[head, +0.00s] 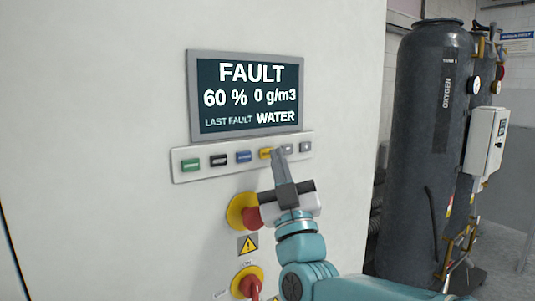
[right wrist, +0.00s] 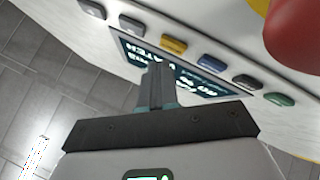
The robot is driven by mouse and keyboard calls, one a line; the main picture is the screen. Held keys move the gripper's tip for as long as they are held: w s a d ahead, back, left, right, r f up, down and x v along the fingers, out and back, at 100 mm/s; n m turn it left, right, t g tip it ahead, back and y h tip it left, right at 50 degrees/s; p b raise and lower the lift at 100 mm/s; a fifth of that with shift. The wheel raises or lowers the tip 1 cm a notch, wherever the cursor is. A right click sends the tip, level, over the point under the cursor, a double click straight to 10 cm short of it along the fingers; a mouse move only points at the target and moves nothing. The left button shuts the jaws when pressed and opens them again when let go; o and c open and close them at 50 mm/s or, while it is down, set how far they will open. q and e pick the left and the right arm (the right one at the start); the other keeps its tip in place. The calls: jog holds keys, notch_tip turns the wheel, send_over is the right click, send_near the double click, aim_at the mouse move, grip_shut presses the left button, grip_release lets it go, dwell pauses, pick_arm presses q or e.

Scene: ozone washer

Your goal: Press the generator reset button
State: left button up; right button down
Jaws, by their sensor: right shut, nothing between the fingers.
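A row of push buttons sits on a pale strip (head: 225,167) under the display (head: 247,95), which reads FAULT, 60 %, 0 g/m3, LAST FAULT WATER. From the left come a green, a black, a blue, a yellow (head: 265,153) and two grey buttons (head: 306,147). Their labels are too small to read, so I cannot tell which is reset. My right gripper (head: 278,153) is shut and empty, its tips in front of the strip between the yellow and the nearer grey button. In the right wrist view the tips (right wrist: 157,70) appear beside the yellow button (right wrist: 173,45); contact cannot be told.
A red knob on a yellow ring (head: 237,211) sits just below the strip, close to my gripper. A second red knob (head: 250,286) is lower, under a yellow warning sign (head: 247,245). A dark oxygen tank (head: 425,130) stands at the right. The cabinet face (head: 90,150) is bare at the left.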

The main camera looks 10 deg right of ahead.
jog(key=shift+w, duration=0.1)
dwell(0.7)
jog(key=shift+w+a+b, duration=0.15)
jog(key=shift+w+b, duration=0.15)
jog(key=shift+w+a, duration=0.15)
jog(key=shift+w, duration=0.2)
dwell(0.7)
jog(key=shift+s+d+b, duration=0.3)
jog(key=shift+s+b, duration=0.45)
jog(key=shift+b, duration=0.25)
